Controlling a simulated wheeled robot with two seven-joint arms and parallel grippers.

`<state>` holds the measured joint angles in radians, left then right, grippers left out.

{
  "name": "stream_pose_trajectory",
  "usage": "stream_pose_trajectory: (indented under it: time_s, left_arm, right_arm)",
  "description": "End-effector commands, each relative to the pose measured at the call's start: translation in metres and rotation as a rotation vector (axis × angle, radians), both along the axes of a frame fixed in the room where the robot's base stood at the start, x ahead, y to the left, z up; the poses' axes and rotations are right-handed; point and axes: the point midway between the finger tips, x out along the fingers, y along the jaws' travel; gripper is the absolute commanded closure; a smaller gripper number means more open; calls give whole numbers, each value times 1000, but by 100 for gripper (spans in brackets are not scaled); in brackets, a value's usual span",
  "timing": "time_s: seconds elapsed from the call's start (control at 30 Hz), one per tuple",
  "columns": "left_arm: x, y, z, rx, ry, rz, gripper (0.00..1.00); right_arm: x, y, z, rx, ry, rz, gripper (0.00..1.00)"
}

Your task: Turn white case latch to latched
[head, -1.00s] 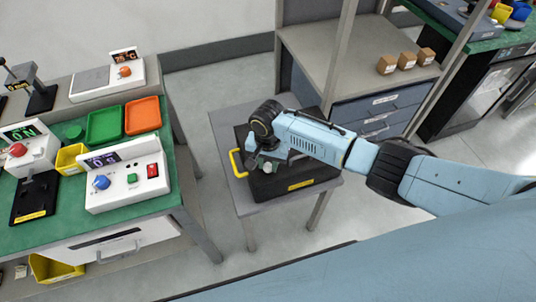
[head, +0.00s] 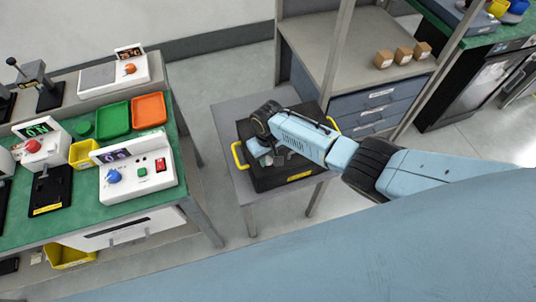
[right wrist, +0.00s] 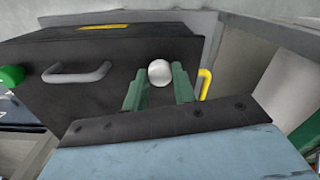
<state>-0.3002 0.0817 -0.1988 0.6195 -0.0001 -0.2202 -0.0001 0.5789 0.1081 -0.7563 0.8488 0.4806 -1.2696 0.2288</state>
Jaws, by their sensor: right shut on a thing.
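The black case (head: 290,181) lies on a small grey table, with a yellow handle (head: 236,156) at its left end. In the right wrist view the case (right wrist: 110,52) fills the upper left, and a round white latch knob (right wrist: 159,72) stands out at its face. My right gripper (right wrist: 158,88) has its two green fingers on either side of the white knob and is shut on it. In the head view the right gripper (head: 262,153) is over the left part of the case, and the arm hides part of the lid. My left gripper is in neither view.
A grey handle (right wrist: 77,74) and a green knob (right wrist: 10,77) show left of the white knob. A green workbench (head: 85,208) with devices and trays stands at left. A shelf with small boxes (head: 403,55) stands behind. Floor is clear between bench and table.

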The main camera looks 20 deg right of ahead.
Motion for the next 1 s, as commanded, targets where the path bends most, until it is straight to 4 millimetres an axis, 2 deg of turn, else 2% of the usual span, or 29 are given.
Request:
stream_pose_trajectory:
  time_s: [0.5,1.0]
  left_arm:
    - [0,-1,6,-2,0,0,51]
    - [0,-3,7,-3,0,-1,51]
  right_arm:
    - [1,0,0,1,-3,428,96]
    - [1,1,1,1,-4,580,96]
